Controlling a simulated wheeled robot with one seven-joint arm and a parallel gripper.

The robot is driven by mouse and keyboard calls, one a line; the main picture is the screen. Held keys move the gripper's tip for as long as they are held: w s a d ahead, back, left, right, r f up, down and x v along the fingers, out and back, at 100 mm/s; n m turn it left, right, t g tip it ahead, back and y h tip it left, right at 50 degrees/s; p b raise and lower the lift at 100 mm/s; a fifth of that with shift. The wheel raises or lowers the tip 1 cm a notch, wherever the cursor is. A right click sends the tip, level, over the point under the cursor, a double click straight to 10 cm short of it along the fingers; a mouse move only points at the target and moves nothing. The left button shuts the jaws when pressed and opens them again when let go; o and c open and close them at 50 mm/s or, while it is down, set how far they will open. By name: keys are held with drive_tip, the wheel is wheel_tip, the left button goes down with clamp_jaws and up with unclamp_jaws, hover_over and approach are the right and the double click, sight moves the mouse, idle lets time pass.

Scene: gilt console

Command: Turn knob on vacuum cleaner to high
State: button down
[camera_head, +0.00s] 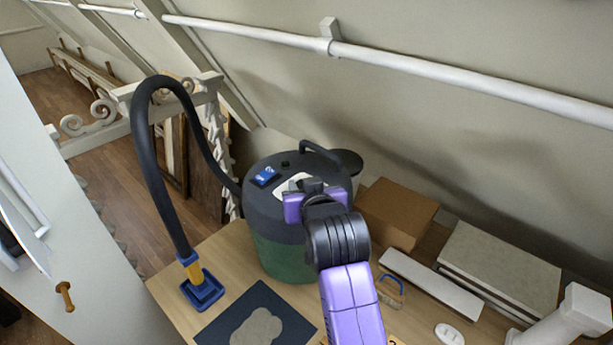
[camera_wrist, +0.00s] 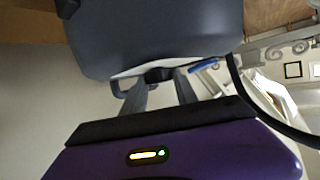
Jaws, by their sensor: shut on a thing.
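The vacuum cleaner (camera_head: 277,235) has a green drum and a dark grey lid and stands on a wooden table. A pale panel (camera_head: 290,184) and a blue switch (camera_head: 265,176) are on its lid. My gripper (camera_head: 312,187) is at the panel and hides part of it, with the knob not clearly visible there. In the wrist view the fingertips (camera_wrist: 161,82) are closed around the small dark knob (camera_wrist: 158,74) at the lid's pale edge. I cannot read the knob's setting.
The black hose (camera_head: 149,150) arches left to a blue floor nozzle (camera_head: 202,290). A cardboard box (camera_head: 397,212), a long white box (camera_head: 430,284) and a brush (camera_head: 390,291) lie to the right. A dark mat (camera_head: 290,312) lies in front. A white rail (camera_head: 430,70) runs along the wall.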

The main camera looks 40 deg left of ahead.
drive_tip(key=m+h, duration=0.1)
drive_tip(key=m+t, duration=0.1)
drive_tip(key=t+h+b, duration=0.1)
drive_tip(key=shift+s+a+m+h, duration=0.3)
drive_tip(key=shift+a+m, duration=0.1)
drive_tip(key=m+h+b, duration=0.1)
drive_tip(key=m+t+h+b, duration=0.1)
drive_tip(key=h+b, duration=0.1)
drive_tip(key=shift+a+f+m+t, duration=0.1)
drive_tip(key=shift+f+m+t, duration=0.2)
drive_tip(key=shift+m, duration=0.1)
drive_tip(key=m+h+b, duration=0.3)
drive_tip(key=b, duration=0.1)
drive_tip(key=shift+a+r+t+b, duration=0.1)
drive_tip(key=shift+a+t+b, duration=0.05)
drive_tip(key=shift+t+b, duration=0.2)
drive_tip(key=shift+r+m+h+b, duration=0.1)
drive_tip(key=shift+m+h+b, duration=0.8)
drive_tip(key=shift+h+b, duration=0.25)
drive_tip(key=shift+h, duration=0.25)
drive_tip(key=c, duration=0.9)
unclamp_jaws()
drive_tip(key=shift+c, duration=0.2)
drive_tip(key=shift+r, duration=0.1)
